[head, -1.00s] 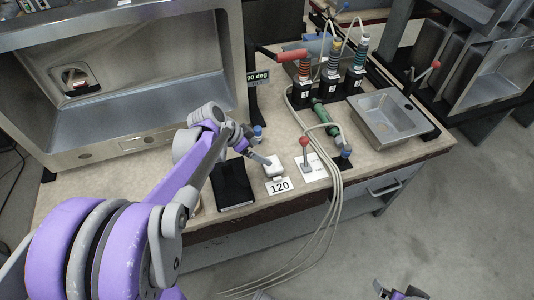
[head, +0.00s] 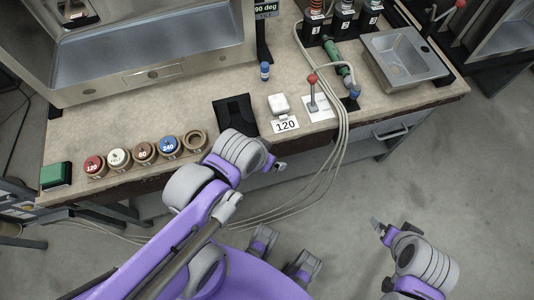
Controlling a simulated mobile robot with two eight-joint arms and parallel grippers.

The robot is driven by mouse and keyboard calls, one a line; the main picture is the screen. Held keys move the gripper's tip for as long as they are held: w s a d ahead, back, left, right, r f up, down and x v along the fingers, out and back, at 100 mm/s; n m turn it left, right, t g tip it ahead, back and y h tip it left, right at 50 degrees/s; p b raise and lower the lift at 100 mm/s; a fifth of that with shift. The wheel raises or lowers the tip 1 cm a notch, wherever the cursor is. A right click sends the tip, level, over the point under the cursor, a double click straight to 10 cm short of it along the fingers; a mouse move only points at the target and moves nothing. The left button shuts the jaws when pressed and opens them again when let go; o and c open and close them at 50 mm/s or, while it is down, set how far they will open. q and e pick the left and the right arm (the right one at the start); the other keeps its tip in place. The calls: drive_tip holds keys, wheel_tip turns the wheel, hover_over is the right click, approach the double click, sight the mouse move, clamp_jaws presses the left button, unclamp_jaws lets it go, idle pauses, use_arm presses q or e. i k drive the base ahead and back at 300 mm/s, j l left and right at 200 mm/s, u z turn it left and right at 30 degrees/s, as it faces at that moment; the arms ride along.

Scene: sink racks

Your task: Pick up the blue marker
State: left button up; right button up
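The blue marker (head: 265,71) appears as a small blue cylinder with a pale band, standing upright on the bench behind the white block. My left gripper (head: 279,165) is in front of the bench's front edge, well apart from the marker. It is small and partly hidden by its wrist, so its opening is unclear. My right gripper (head: 380,228) is at the lower right over the floor, far from the bench top. Its finger opening cannot be made out.
A black tray (head: 236,113), white block (head: 279,104) and red-knobbed lever (head: 312,95) stand near the marker. A row of round, numbered containers (head: 144,151) lines the front left. A steel cabinet (head: 150,50) stands behind, a sink (head: 405,55) at right. Cables hang over the front edge.

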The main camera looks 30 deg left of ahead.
sight(265, 66)
drive_tip(key=u, duration=1.7)
drive_tip(key=i+l+u, duration=0.1)
drive_tip(key=l+u, duration=0.55)
drive_tip(key=i+l+u, duration=0.1)
drive_tip(key=u, duration=0.25)
drive_tip(key=k+l, duration=0.05)
drive_tip(key=l, duration=0.05)
